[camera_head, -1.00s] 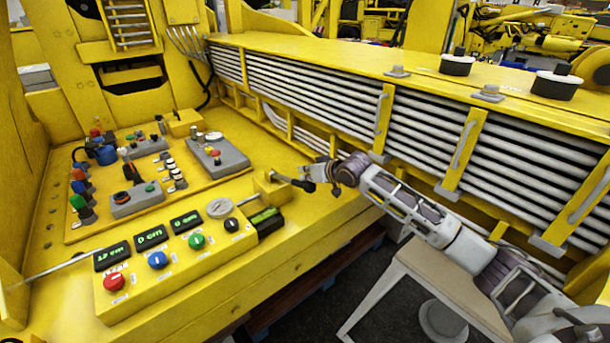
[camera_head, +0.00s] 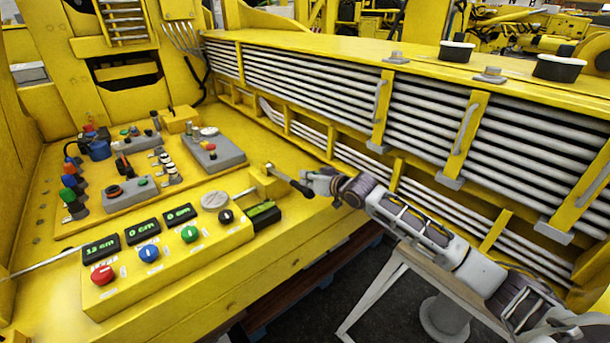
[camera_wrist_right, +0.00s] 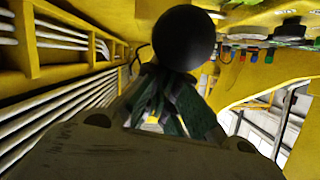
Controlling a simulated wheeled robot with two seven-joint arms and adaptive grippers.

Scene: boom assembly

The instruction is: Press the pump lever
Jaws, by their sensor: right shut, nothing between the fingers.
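The pump lever (camera_head: 290,182) is a thin rod with a dark grip, sticking out of a small yellow block (camera_head: 268,184) at the console's right edge. It slopes down to the right. My right gripper (camera_head: 313,181) is shut and empty, with its tip at the lever's outer end. In the right wrist view, the round black end of the lever (camera_wrist_right: 187,38) appears just past my dark fingers (camera_wrist_right: 172,108). I cannot tell whether they touch. My left gripper is out of view.
A yellow button box (camera_head: 170,250) with small displays stands at the console's front. Behind it is a panel (camera_head: 90,220) with several knobs and switches. The yellow boom with white pipes (camera_head: 320,95) runs close beside my right arm. A light stool or stand (camera_head: 400,262) is below the arm.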

